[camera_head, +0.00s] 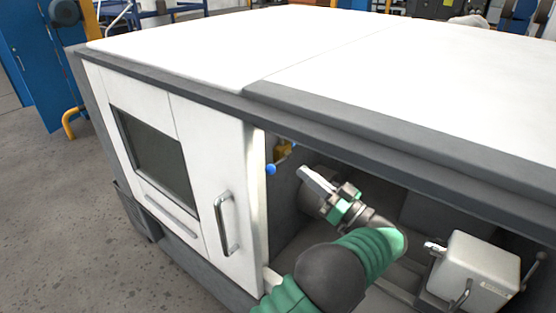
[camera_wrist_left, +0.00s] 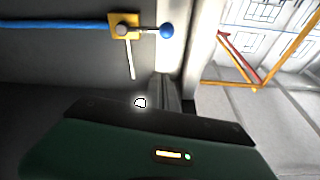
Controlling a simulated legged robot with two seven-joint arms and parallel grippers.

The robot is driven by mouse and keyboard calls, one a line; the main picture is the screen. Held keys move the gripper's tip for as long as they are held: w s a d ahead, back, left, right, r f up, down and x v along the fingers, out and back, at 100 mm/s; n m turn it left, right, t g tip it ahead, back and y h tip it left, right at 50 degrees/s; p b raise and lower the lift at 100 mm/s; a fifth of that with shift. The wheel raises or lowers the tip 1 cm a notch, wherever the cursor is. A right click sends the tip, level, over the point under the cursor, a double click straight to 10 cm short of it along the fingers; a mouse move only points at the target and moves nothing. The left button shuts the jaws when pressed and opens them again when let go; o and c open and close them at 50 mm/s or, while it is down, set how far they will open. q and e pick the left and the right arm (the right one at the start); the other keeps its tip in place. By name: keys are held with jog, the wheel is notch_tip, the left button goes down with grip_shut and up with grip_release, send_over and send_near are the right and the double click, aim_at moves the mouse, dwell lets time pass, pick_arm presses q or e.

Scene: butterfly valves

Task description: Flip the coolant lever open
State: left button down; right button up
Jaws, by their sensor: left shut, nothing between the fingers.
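The coolant lever is a small yellow valve (camera_head: 283,152) with a blue ball knob (camera_head: 271,169), just inside the machine's opening near the left door edge. In the left wrist view the yellow valve body (camera_wrist_left: 123,26) sits at the end of a blue pipe, with the blue ball (camera_wrist_left: 166,31) on a short rod pointing right in the picture. A thin pale stem hangs below the valve. My left gripper (camera_head: 309,176) is inside the opening, to the right of the knob and apart from it, shut and empty. My right gripper is not in view.
The white machine has a door with a grey handle (camera_head: 224,222) left of the opening, and a dark-edged top (camera_head: 400,150) overhanging it. A white box (camera_head: 472,270) with small levers stands inside at the right. Grey floor (camera_head: 60,220) is clear at left.

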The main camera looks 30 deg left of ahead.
pick_arm(q)
jog(key=shift+w, duration=0.1)
notch_tip(320, 180, up, 3)
jog(key=p, duration=0.6)
send_over(279, 162)
jog(key=s+d, duration=0.2)
jog(key=s, duration=0.1)
jog(key=f, duration=0.1)
jog(key=f+p, duration=0.1)
jog(key=f, duration=0.1)
jog(key=shift+a+f, duration=0.2)
jog(key=shift+a, duration=0.05)
jog(key=shift+d+f, duration=0.25)
jog(key=shift+f, duration=0.15)
